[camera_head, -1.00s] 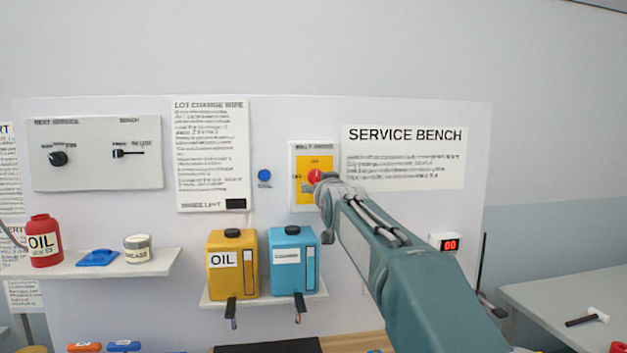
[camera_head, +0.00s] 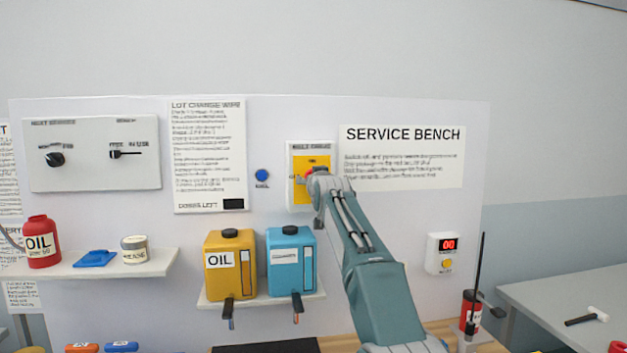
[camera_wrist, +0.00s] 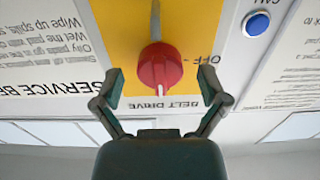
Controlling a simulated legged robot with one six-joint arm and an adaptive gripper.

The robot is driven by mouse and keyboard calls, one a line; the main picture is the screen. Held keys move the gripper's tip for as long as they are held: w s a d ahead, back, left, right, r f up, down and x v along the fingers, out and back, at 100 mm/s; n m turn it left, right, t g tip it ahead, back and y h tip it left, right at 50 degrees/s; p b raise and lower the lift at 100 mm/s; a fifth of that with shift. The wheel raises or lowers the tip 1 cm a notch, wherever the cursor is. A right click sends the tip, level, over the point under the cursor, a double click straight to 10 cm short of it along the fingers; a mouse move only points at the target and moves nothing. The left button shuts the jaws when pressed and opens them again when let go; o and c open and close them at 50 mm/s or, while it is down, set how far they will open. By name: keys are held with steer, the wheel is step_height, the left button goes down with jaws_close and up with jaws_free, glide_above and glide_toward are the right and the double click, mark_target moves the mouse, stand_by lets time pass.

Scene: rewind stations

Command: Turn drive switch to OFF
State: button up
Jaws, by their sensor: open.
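The drive switch is a red round knob (camera_wrist: 160,66) on a yellow plate (camera_wrist: 184,24). In the wrist view the plate appears upside down, with "BELT DRIVE" below the knob and "OFF" to its right. A white mark shows at the knob's lower edge and a grey bar extends upward from it. My gripper (camera_wrist: 160,78) is open, with one finger on each side of the knob and visible gaps between. In the head view my gripper (camera_head: 317,180) is at the yellow plate (camera_head: 300,164) and hides most of the knob.
A blue call button (camera_head: 262,175) is left of the switch. Yellow oil (camera_head: 230,265) and blue (camera_head: 291,262) jugs stand on a shelf below. A counter box (camera_head: 446,253) and a red can (camera_head: 469,312) are right of my arm. The wall above the switch is clear.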

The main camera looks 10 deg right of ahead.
steer(key=shift+w, duration=0.25)
steer(key=c, duration=1.1)
steer(key=shift+c, duration=0.2)
